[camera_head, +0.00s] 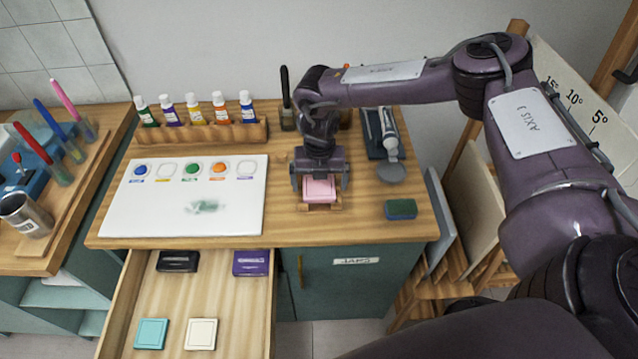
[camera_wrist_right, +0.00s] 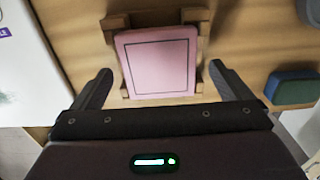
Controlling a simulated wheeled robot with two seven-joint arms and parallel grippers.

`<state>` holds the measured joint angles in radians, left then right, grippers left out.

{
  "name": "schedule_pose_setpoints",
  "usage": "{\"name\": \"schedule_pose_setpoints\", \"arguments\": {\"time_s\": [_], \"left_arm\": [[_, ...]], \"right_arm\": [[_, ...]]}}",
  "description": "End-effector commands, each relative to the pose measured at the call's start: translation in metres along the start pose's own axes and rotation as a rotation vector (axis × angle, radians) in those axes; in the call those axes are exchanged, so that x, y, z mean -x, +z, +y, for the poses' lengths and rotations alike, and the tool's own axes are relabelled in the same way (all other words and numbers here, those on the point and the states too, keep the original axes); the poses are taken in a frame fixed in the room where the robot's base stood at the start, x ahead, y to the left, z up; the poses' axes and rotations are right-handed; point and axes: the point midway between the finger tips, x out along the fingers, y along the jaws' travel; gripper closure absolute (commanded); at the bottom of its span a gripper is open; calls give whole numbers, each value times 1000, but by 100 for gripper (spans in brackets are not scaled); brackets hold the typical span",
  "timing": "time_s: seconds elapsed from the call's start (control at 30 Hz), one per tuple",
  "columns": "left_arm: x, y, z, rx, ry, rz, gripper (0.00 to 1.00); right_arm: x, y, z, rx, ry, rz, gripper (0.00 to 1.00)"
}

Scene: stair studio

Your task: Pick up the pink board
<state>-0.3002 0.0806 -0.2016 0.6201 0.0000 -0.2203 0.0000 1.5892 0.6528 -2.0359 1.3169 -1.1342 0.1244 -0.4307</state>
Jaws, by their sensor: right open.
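The pink board (camera_head: 319,189) is a small square pink block with a thin dark outline on its face. It rests in a wooden holder (camera_head: 331,206) on the wooden tabletop. It also shows in the right wrist view (camera_wrist_right: 158,64), flat in the holder (camera_wrist_right: 118,22). My right gripper (camera_head: 320,186) is directly above and around the board in the head view. In the right wrist view its two open fingers (camera_wrist_right: 165,84) stand to either side of the board's near part, with gaps on both sides. My left gripper is not in view.
A green-blue sponge (camera_head: 401,209) lies right of the holder. A white palette board (camera_head: 184,196) lies left. Paint bottles stand in a wooden rack (camera_head: 200,133) behind. An open drawer (camera_head: 188,296) in front holds several small blocks. A grey round lid (camera_head: 391,173) lies back right.

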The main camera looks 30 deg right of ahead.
Motion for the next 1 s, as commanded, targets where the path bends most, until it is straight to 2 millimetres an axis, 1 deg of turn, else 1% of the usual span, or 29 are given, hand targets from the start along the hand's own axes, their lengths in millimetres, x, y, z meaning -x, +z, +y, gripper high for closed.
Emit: {"name": "schedule_pose_setpoints", "arguments": {"time_s": [0.1,0.3,0.67,0.7,1.0], "left_arm": [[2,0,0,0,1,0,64],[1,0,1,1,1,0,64],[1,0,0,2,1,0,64],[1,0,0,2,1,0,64],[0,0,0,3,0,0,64]], "right_arm": [[-6,0,1,2,1,0,2],[-7,0,1,1,1,-1,2],[-7,0,0,1,1,0,49],[-7,0,0,1,1,0,50],[-3,0,1,1,2,-1,50]]}}
